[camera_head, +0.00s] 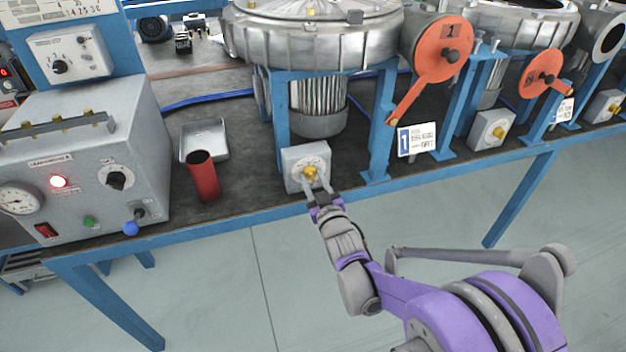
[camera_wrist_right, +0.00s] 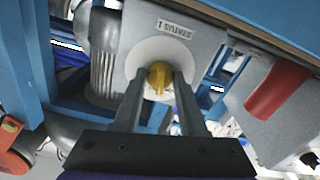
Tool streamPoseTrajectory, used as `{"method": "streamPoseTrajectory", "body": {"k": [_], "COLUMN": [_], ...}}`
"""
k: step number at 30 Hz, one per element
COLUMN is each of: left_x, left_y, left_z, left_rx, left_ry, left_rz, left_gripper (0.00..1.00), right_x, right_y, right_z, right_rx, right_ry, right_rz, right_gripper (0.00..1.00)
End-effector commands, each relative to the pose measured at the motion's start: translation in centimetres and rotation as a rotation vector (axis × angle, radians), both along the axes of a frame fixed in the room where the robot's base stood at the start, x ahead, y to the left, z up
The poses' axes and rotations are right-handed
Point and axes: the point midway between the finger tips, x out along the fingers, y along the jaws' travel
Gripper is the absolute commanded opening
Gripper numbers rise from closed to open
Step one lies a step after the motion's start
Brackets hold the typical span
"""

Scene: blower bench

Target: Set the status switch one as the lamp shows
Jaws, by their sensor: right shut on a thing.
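The status switch one is a grey box (camera_head: 294,158) at the bench's front edge, under the first blower. Its yellow knob (camera_head: 311,173) is between the fingertips of my right gripper (camera_head: 317,189). In the right wrist view the box is labelled "STATUS 1" and my right gripper (camera_wrist_right: 157,88) is shut on the yellow knob (camera_wrist_right: 159,74). The fingers partly hide the knob, and its exact setting is hard to read. The lamp (camera_head: 58,182) on the grey control box at the left glows bright, whitish with a red rim. My left gripper is not in view.
The control box (camera_head: 120,110) also carries a gauge (camera_head: 17,200), a black knob and a blue-tipped lever. A red cup (camera_head: 203,178) and a metal tray (camera_head: 205,138) stand left of the switch. An orange lever (camera_head: 440,50) marked 1 and a second switch box (camera_head: 492,128) are to the right.

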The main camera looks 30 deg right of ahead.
Motion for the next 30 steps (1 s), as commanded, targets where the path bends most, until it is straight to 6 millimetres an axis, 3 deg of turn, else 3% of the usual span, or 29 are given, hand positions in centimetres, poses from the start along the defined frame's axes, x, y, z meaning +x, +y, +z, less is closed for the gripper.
{"method": "streamPoseTrajectory", "body": {"k": [15, 30], "left_x": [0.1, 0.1], "left_y": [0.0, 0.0], "left_z": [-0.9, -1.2], "left_rx": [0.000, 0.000], "left_ry": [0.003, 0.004], "left_rz": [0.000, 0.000], "left_gripper": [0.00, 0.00], "right_x": [-0.1, -0.1], "right_y": [0.0, 0.0], "right_z": [-0.1, 0.0], "right_rx": [-0.405, -0.564], "right_ry": [0.099, 0.138], "right_rz": [0.001, 0.001], "right_gripper": [0.00, 0.00]}}
